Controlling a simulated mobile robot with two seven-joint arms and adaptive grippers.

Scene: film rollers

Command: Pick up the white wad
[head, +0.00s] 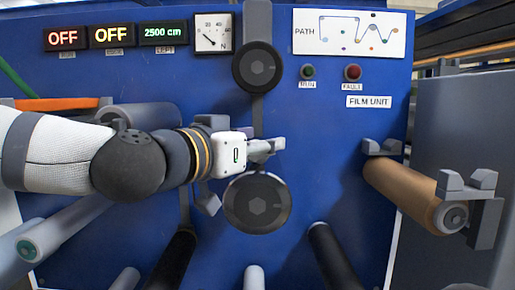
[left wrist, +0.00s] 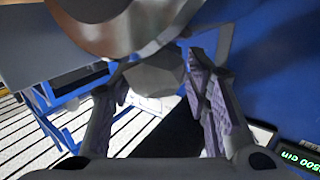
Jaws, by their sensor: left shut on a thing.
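My left gripper (head: 276,146) reaches in from the left, between the upper dark roller (head: 257,67) and the lower dark roller (head: 257,203) on the blue panel. In the left wrist view its fingers are closed on a faceted, crumpled lump, the wad (left wrist: 155,78), which looks grey in the shade. In the head view the wad cannot be made out at the fingertips. My right gripper is not in view.
The blue film unit (head: 340,130) carries gauges and buttons at the top. A brown film roll (head: 402,190) sits in brackets at the right. Pale rollers (head: 70,228) stick out at the left, dark ones (head: 335,255) below. In the left wrist view a large rounded metallic surface (left wrist: 130,25) is close by.

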